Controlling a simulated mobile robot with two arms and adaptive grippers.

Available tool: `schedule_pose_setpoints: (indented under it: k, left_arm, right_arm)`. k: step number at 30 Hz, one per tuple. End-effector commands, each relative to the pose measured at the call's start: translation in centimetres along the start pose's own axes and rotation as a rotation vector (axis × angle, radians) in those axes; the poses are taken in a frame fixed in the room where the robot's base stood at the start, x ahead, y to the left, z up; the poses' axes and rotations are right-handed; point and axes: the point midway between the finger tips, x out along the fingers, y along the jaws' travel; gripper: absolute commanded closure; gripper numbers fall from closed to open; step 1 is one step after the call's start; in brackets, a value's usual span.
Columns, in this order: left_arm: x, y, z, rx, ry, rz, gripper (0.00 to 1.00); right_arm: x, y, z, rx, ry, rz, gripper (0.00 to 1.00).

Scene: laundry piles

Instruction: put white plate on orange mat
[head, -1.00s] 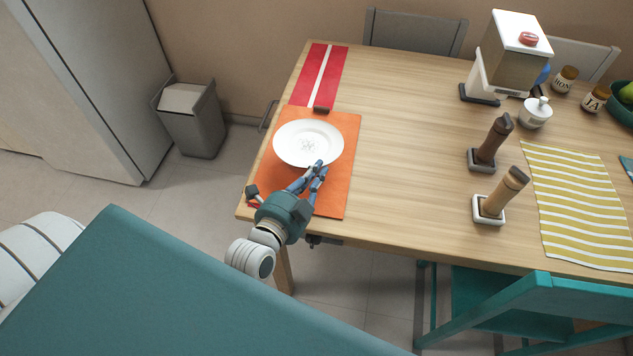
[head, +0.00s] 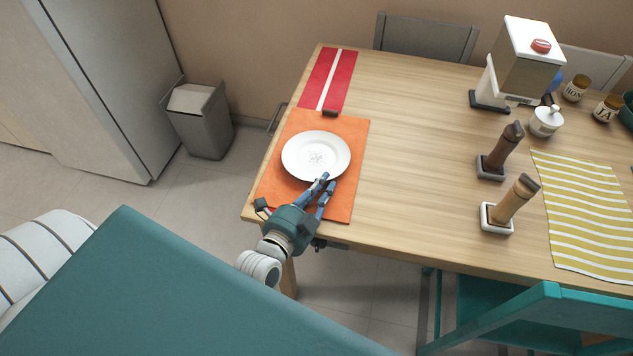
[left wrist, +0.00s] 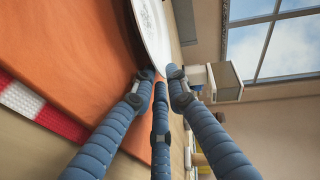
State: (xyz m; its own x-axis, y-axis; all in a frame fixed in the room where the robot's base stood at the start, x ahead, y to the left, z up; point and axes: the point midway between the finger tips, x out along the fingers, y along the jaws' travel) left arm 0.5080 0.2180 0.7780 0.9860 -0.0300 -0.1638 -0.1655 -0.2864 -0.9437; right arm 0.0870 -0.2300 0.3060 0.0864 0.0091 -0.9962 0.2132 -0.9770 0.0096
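The white plate (head: 316,156) lies on the orange mat (head: 344,204), over its upper middle part. Its rim shows edge-on in the left wrist view (left wrist: 156,35), with the orange mat (left wrist: 60,45) to its left. My left gripper (head: 328,181) is at the plate's near edge, above the lower part of the mat. Its blue fingers are spread a little, with the tips right by the rim (left wrist: 161,75); whether they touch it is hard to tell. My right gripper is not in view.
A red runner with a white stripe (head: 341,80) lies beyond the mat, with a small dark object (head: 330,113) at their border. Two mills (head: 515,200) (head: 505,146), a dispenser (head: 527,62) and a yellow striped cloth (head: 590,220) stand right. The table's middle is clear.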

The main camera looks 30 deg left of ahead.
Motion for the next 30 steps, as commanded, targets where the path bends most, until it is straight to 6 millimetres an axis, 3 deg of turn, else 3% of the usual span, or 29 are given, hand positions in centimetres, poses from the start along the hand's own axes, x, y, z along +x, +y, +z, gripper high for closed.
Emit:
schedule_pose_setpoints:
  k: [16,22,30]
  left_arm:
    - [-10.0,0.2,0.1,0.000,0.000,0.005,0.85]
    - [-11.6,0.1,0.0,0.000,0.001,0.002,0.85]
    - [-11.7,0.0,0.0,0.000,0.001,0.000,0.85]
  right_arm:
    - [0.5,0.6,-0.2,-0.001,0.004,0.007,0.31]
    - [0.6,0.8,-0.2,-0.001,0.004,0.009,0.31]
    - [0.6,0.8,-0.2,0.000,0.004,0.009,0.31]
